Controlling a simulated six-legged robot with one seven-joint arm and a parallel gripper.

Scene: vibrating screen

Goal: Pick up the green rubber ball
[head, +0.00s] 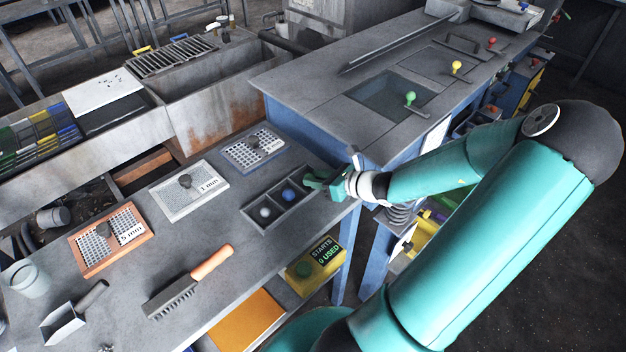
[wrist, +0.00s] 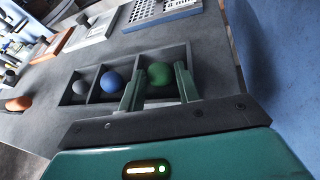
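The green rubber ball (wrist: 159,74) sits in the right-hand compartment of a dark three-part tray (head: 259,229) in the wrist view. My gripper (wrist: 158,82) is open, with one green finger to the left of the ball and one to the right. I cannot tell whether either finger touches it. In the head view my gripper (head: 316,181) is at the tray's far right end and hides the green ball. A blue ball (wrist: 112,81) lies in the middle compartment and a grey ball (wrist: 81,87) in the left one.
Sieve plates (head: 189,190) lie left of the tray on the grey table. A brush with an orange handle (head: 212,263) lies in front. A blue-sided machine (head: 310,120) stands close behind my gripper. A yellow box (head: 315,268) is below the table edge.

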